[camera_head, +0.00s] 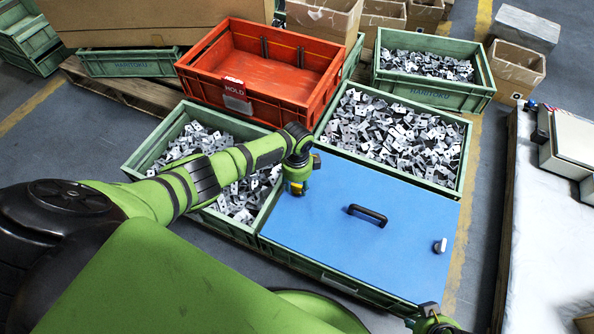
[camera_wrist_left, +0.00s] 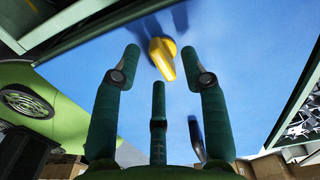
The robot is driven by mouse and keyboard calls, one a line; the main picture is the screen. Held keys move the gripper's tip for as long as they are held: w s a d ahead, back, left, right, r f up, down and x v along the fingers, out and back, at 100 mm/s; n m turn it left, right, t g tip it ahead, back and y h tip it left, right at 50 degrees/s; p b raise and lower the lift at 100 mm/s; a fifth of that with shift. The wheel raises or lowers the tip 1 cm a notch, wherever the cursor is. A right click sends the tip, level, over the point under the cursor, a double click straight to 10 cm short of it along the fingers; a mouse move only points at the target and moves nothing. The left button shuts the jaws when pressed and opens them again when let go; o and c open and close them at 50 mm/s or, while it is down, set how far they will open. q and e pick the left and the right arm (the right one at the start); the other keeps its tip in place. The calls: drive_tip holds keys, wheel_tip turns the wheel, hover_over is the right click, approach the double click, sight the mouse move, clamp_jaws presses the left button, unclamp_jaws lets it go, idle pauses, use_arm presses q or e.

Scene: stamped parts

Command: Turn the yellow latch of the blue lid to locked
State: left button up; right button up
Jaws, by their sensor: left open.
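The blue lid (camera_head: 345,255) lies flat over a green crate in the head view, with a black bar handle (camera_head: 367,214) near its middle. The yellow latch (camera_wrist_left: 163,60) is on the lid, its narrow end pointing down and slightly right in the left wrist view. A bit of yellow (camera_head: 296,188) shows under my gripper in the head view. My left gripper (camera_head: 298,175) is over the lid's upper left corner. In the left wrist view, my left gripper (camera_wrist_left: 160,54) is open, with its fingers on either side of the latch, apparently not touching it.
Green crates of metal parts stand left (camera_head: 228,219) and behind (camera_head: 462,165). An empty red crate (camera_head: 245,107) is behind the gripper. A pale table (camera_head: 550,235) is at right.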

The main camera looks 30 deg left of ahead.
use_arm(q)
wheel_tip(320, 180, up, 12)
drive_tip(key=shift+f, duration=0.2)
drive_tip(key=shift+d+f, duration=0.1)
idle(0.5)
